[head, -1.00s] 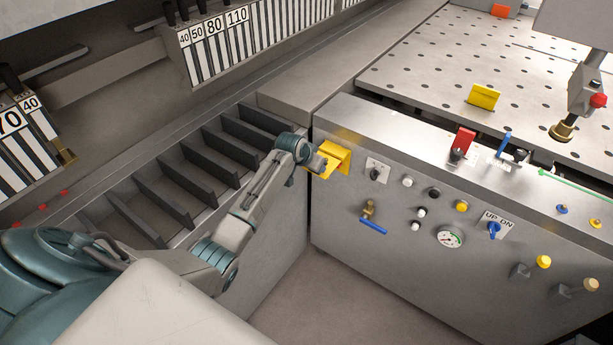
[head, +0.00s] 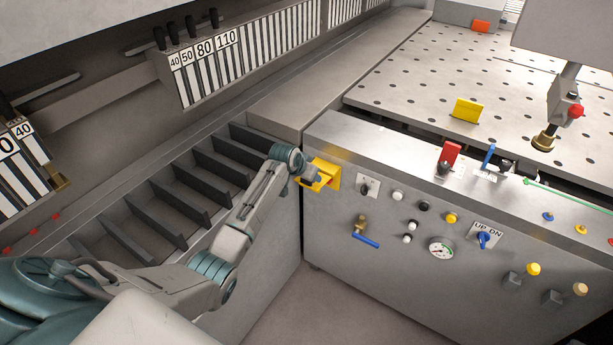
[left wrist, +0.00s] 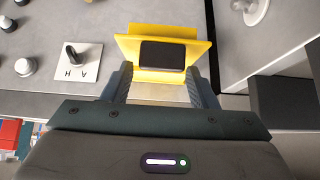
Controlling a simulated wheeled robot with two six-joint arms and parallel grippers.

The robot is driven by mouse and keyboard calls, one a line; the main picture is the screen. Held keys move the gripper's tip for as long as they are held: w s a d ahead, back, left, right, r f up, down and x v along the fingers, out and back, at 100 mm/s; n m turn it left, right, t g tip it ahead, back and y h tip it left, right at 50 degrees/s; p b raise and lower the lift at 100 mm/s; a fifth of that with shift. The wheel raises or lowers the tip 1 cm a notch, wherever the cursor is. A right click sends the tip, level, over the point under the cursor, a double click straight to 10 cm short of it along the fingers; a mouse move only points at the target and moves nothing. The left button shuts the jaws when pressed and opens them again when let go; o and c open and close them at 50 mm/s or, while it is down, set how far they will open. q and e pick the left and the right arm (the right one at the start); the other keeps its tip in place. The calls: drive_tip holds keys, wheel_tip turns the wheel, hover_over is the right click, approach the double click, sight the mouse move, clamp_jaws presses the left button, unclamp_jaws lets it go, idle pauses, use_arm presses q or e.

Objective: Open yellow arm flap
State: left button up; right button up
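The yellow flap (head: 331,172) sits at the upper left corner of the grey control panel's front. In the left wrist view the yellow flap (left wrist: 184,32) shows as a bent plate with a dark rectangular area in its middle. My left gripper (head: 313,178) is right at the flap. In the left wrist view the fingers of my left gripper (left wrist: 161,78) stand apart, one on each side of the flap's lower part. Whether they touch its edges I cannot tell. My right gripper is not in view.
The control panel (head: 330,225) carries an A/H switch (head: 366,188), several knobs, a blue-handled valve (head: 365,240) and a gauge (head: 441,248) right of the flap. Dark slotted dividers (head: 180,204) lie beside my left arm. A perforated table (head: 420,85) spreads behind the panel. Open floor lies in front.

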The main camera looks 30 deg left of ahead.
use_arm(q)
drive_tip(key=shift+o, duration=0.5)
drive_tip(key=shift+w+f, duration=0.1)
drive_tip(key=shift+f, duration=0.3)
drive_tip(key=shift+s+r, duration=0.25)
drive_tip(key=b+v, duration=0.2)
drive_tip(key=v, duration=0.8)
drive_tip(key=shift+w+b, duration=0.15)
drive_tip(key=shift+b, duration=0.15)
drive_tip(key=shift+r, duration=0.1)
drive_tip(key=shift+c, duration=0.4)
